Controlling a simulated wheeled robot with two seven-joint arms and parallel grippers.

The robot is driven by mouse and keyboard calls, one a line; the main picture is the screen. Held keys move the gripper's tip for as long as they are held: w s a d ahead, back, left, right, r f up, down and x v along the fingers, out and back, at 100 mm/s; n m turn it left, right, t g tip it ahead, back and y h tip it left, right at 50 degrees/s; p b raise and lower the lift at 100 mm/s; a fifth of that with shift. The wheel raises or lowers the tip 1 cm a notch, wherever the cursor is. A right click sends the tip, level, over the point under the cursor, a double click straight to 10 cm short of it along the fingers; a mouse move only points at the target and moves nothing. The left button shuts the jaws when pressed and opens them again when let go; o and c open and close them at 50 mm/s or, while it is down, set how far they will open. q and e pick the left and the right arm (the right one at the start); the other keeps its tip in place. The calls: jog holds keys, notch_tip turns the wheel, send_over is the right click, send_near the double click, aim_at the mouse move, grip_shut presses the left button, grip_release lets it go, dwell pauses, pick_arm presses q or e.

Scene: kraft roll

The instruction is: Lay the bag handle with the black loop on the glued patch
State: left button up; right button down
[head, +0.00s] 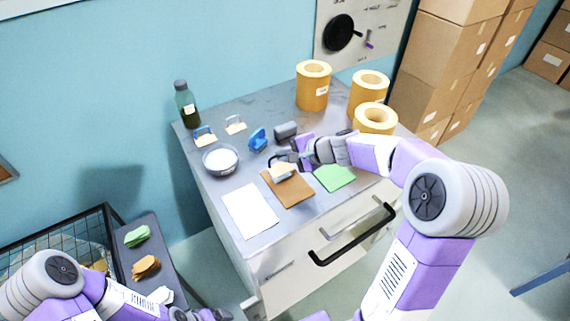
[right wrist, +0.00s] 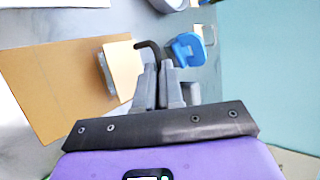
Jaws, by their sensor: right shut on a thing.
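The bag handle with the black loop (head: 283,170) has a pale tan base and a dark loop. My right gripper (head: 294,158) is shut on it at the brown kraft sheet (head: 297,200). In the right wrist view the fingers (right wrist: 160,88) are closed, with the dark loop (right wrist: 148,46) sticking out past their tips. The handle's pale base (right wrist: 104,72) shows left of the fingers, over the brown sheet (right wrist: 60,85). I cannot tell whether the base touches the sheet. My left gripper (head: 195,315) is partly cut off at the bottom edge.
Handles with a blue loop (head: 204,139) and a pale loop (head: 235,126) lie behind a bowl of white stuff (head: 220,160). A blue tool (head: 258,141), grey block (head: 285,131), green sheet (head: 335,178), white sheet (head: 251,210), bottle (head: 186,105) and kraft rolls (head: 313,88) share the counter.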

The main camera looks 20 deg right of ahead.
aim_at(281, 164)
notch_tip(281, 164, down, 2)
jog(key=shift+w+f+b, duration=0.15)
jog(key=shift+f+b, duration=0.1)
jog(key=shift+b, duration=0.05)
jog(key=shift+f, duration=0.15)
jog(key=c, duration=1.3)
grip_release()
jog(key=shift+o, duration=0.2)
